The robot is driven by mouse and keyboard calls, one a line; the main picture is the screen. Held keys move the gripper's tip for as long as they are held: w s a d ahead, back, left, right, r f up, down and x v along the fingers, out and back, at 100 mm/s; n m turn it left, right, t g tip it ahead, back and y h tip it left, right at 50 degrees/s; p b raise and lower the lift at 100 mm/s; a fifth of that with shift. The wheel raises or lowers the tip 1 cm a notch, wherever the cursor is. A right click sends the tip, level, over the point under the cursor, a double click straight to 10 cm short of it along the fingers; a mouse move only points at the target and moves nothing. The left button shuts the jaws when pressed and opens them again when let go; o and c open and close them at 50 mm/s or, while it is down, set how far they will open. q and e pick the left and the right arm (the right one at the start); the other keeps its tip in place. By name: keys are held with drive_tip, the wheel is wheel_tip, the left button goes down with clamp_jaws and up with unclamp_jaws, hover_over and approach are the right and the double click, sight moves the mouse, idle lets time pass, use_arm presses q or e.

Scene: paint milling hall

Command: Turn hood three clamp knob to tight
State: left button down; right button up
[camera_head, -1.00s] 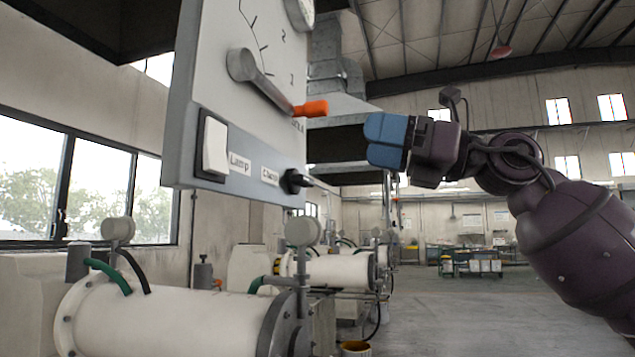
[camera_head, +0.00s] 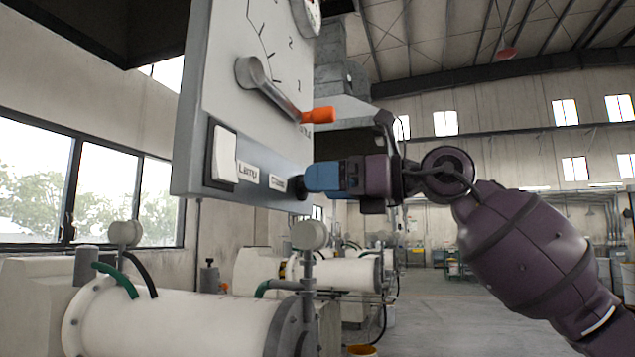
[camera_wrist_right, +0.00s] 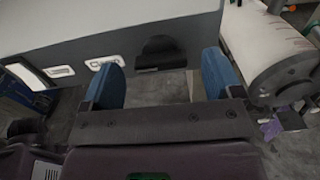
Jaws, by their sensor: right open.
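The clamp knob (camera_head: 297,187) is a small black knob at the lower right of the grey control panel, beside a label that seems to read "Clamp". In the right wrist view the dark knob (camera_wrist_right: 158,50) shows between and slightly beyond the two fingers. My right gripper (camera_head: 310,178) has blue fingers and is at the knob, partly hiding it in the head view. In the wrist view the gripper (camera_wrist_right: 163,72) is open, one finger on each side, with gaps to the knob. Whether a finger touches it I cannot tell. My left gripper is not in view.
Above the knob, a grey lever (camera_head: 265,85) with an orange tip (camera_head: 318,115) sticks out over a dial scale. A white lamp rocker switch (camera_head: 223,153) is to the left. White mill cylinders (camera_head: 180,320) stand below. Open floor lies at the right.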

drive_tip(key=shift+x, duration=1)
